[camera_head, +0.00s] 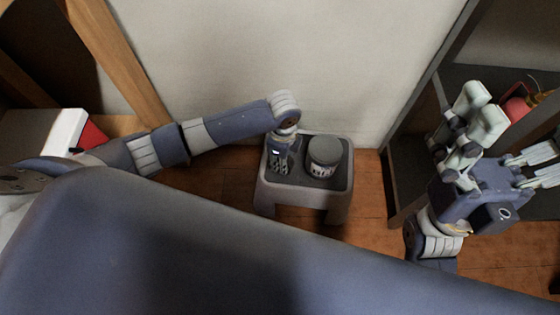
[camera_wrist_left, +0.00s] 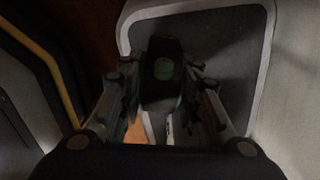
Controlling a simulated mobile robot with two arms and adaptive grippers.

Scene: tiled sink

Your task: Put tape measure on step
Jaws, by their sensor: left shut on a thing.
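The grey step (camera_head: 305,193) stands against the pale wall, with a dark top inside a lighter rim. My left gripper (camera_head: 279,167) points down over the left part of the step top. In the left wrist view, my left gripper (camera_wrist_left: 159,82) is shut on a dark tape measure (camera_wrist_left: 163,68) with a dull green round patch. The step (camera_wrist_left: 232,50) is below it; I cannot tell whether the tape measure touches it. The tape measure is hidden in the head view. My right gripper (camera_head: 517,137) is raised at the right, its fingers spread and empty.
A round grey lidded container (camera_head: 323,156) stands on the right part of the step, close beside my left gripper. A dark shelf (camera_head: 410,165) with a red item (camera_head: 515,107) is at the right.

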